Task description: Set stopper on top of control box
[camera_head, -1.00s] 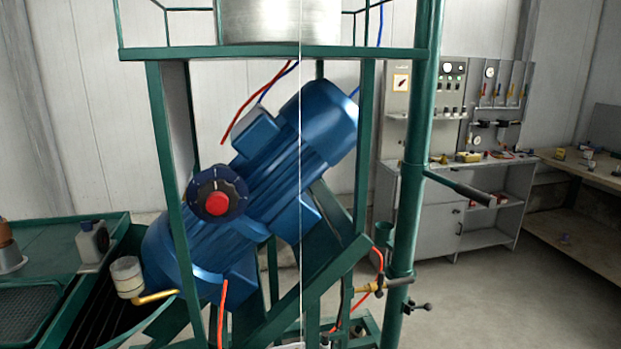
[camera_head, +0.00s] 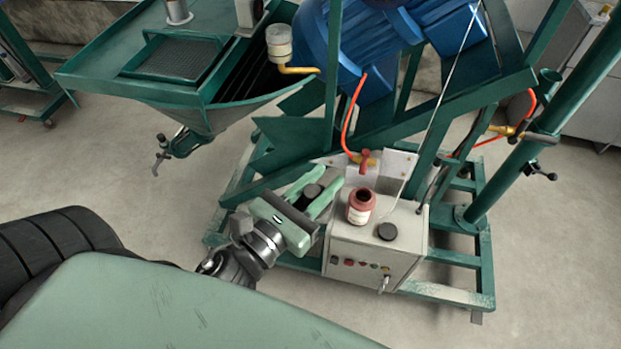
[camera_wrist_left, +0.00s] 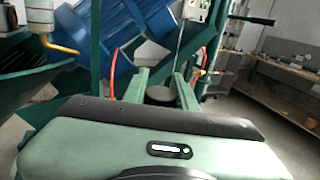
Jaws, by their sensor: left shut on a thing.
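The control box (camera_head: 345,248) is a pale grey box with small coloured buttons on its front, at the foot of the green frame in the head view. On its top are an open red-brown bottle (camera_head: 360,214) with a white label and a flat black round piece (camera_head: 387,231). My left gripper (camera_head: 318,184) is shut on the dark round stopper (camera_head: 309,194), just left of the box's top. The stopper also shows between the fingers in the left wrist view (camera_wrist_left: 159,95). Its height above the box is hard to tell. My right gripper is not in view.
The green machine frame (camera_head: 480,262) surrounds the box, with a tall post (camera_head: 545,130) at the right. An orange hose and valve (camera_head: 366,160) stand just behind the box. A green hopper (camera_head: 215,118) is at upper left. Open floor (camera_head: 110,170) lies at left.

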